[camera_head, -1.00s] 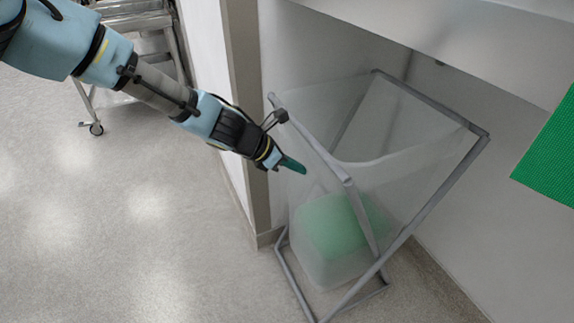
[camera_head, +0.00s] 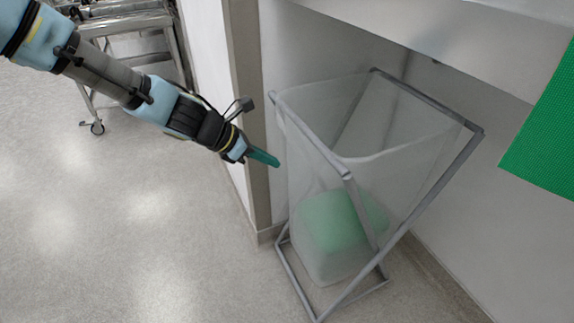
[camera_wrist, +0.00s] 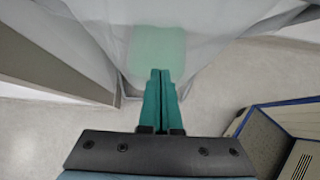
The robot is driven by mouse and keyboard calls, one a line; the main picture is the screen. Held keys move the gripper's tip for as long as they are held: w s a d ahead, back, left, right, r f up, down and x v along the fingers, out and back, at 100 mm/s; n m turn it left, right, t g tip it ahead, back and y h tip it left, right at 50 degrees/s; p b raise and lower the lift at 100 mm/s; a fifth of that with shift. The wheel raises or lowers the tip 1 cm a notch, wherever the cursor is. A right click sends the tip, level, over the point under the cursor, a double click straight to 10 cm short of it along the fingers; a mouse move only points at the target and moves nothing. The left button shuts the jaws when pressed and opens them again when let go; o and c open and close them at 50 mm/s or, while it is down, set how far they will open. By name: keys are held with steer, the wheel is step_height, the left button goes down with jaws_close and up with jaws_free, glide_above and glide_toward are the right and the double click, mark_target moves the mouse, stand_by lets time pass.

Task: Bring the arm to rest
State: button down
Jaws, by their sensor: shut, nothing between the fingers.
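My gripper (camera_head: 264,157) is at the end of my blue and black arm, just left of the laundry hamper in the head view. Its green fingers are shut with nothing between them. It also shows in the wrist view (camera_wrist: 160,82), with the fingers together and pointing toward the hamper. The arm reaches in from the upper left of the head view, stretched out over the floor.
A hamper with a grey frame (camera_head: 428,210) and translucent mesh bag stands right of my gripper. A green bundle (camera_head: 333,222) lies in its bottom. A wall edge (camera_head: 248,100) stands close behind. A wheeled metal cart (camera_head: 135,25) is at upper left. The left floor is clear.

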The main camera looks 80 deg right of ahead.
steer(key=v, duration=0.4)
steer(key=shift+w+a+r, duration=0.15)
steer(key=shift+w+r, duration=0.1)
steer(key=shift+w, duration=0.05)
